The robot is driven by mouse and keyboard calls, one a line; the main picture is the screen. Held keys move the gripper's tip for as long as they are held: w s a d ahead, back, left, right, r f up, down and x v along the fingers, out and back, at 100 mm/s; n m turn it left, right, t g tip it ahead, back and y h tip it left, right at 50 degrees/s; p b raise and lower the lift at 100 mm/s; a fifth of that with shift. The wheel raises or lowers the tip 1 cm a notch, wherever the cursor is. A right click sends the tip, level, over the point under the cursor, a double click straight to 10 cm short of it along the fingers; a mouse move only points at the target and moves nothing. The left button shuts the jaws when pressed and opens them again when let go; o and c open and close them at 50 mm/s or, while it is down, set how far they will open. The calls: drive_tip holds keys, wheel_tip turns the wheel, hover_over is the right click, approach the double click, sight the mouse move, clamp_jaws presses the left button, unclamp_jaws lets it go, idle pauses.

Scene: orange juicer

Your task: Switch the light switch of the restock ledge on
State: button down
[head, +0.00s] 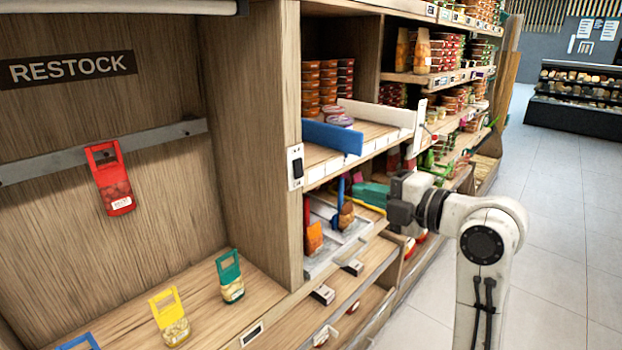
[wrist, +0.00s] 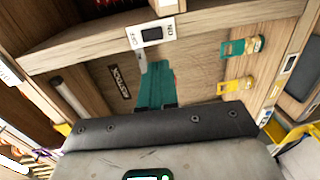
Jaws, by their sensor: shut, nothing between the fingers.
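The light switch (head: 296,166) is a white plate with a dark rocker on the front edge of the wooden post right of the restock compartment. It also shows near the top middle of the wrist view (wrist: 152,34). I cannot tell which way the rocker is set. My gripper (head: 362,194) is right of the switch in the head view, with a clear gap between them. Its teal fingers (wrist: 158,62) are shut and empty, and appear just below the switch plate in the wrist view. The restock ledge (head: 120,318) is the wooden surface at lower left.
A RESTOCK sign (head: 68,68) and metal rail (head: 165,138) are on the back wall, with a red package (head: 118,195) hanging. Yellow (head: 170,325) and green (head: 231,282) packages stand on the ledge. A blue divider (head: 332,137) and stocked shelves are right of the post.

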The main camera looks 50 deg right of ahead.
sight(300, 177)
drive_tip(key=w+p, duration=0.1)
drive_tip(key=w, duration=0.3)
drive_tip(key=w+f+p, duration=0.1)
drive_tip(key=w, duration=0.3)
drive_tip(key=w+p, duration=0.1)
drive_tip(key=w, duration=0.3)
drive_tip(key=shift+w+a+f+p, duration=0.15)
drive_tip(key=shift+w+a+p, duration=0.1)
drive_tip(key=shift+p, duration=0.15)
drive_tip(key=shift+w+f, duration=0.15)
drive_tip(key=shift+w, duration=0.35)
drive_tip(key=shift+f, duration=0.1)
drive_tip(key=shift+w+b, duration=0.2)
drive_tip(key=shift+b, duration=0.5)
drive_tip(key=shift+f, duration=0.1)
